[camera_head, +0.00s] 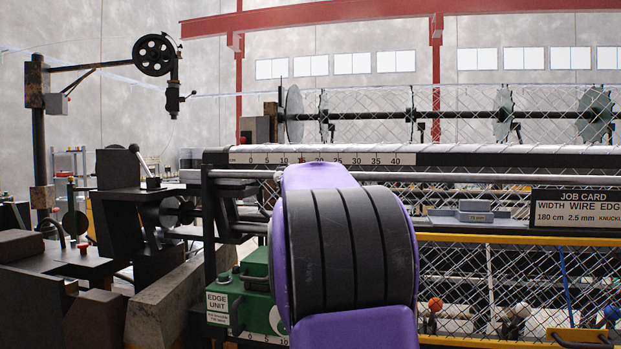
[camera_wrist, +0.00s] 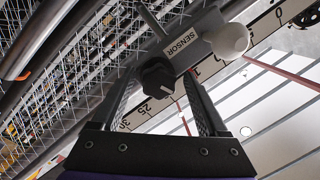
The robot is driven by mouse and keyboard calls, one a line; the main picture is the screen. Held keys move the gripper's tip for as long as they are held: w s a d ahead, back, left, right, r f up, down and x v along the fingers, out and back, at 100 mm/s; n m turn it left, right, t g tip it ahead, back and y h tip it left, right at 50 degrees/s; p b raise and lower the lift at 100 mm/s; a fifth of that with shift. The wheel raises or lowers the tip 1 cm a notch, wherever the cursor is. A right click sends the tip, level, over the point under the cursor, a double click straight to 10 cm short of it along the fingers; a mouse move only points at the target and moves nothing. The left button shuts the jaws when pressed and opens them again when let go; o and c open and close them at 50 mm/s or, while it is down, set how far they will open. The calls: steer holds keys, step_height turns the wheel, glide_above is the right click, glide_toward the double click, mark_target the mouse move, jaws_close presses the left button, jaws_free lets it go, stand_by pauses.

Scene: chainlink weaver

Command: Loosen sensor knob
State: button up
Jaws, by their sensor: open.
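The sensor unit, a grey body with a white SENSOR label (camera_wrist: 182,44), shows in the upper middle of the wrist view. A black knob (camera_wrist: 157,79) with a small white mark sits beside the label. A rounded white part (camera_wrist: 231,40) is at the unit's right end. My gripper (camera_wrist: 159,88) is open, with one finger to each side of the black knob in the picture. I cannot tell whether either finger touches it. In the head view my purple arm covers the sensor and my gripper.
A ruler scale (camera_head: 330,159) runs along the machine's rail, with numbers also behind the knob in the wrist view. Wire mesh (camera_head: 490,275) hangs below the rail. A green edge unit (camera_head: 237,300) stands left of my arm. A job card (camera_head: 577,207) is at right.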

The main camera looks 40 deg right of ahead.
jaws_close()
stand_by(0.3)
